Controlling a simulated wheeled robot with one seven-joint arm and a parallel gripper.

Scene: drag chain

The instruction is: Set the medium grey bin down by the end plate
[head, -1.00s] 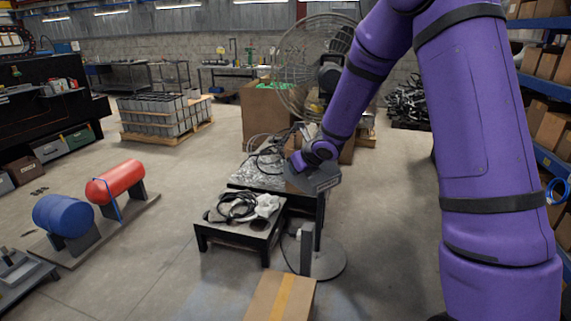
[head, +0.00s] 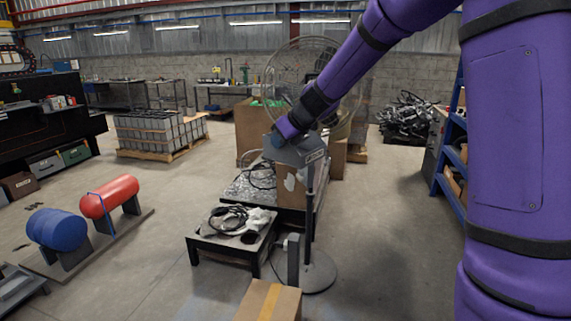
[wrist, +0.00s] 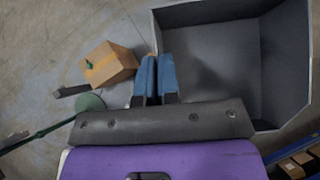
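The grey bin (wrist: 215,55) fills the upper right of the wrist view, its empty inside facing the camera. My gripper (wrist: 156,78) has its two blue fingers close together, with the bin's left wall between them. My gripper (head: 277,141) is small and partly hidden there. I cannot pick out the end plate.
A low black table (head: 222,246) with cables, a pole stand's round base (head: 318,274) and a cardboard box (head: 268,301) lie below the gripper. Red (head: 109,196) and blue (head: 55,229) tanks stand at left. Open floor (head: 150,265) lies between.

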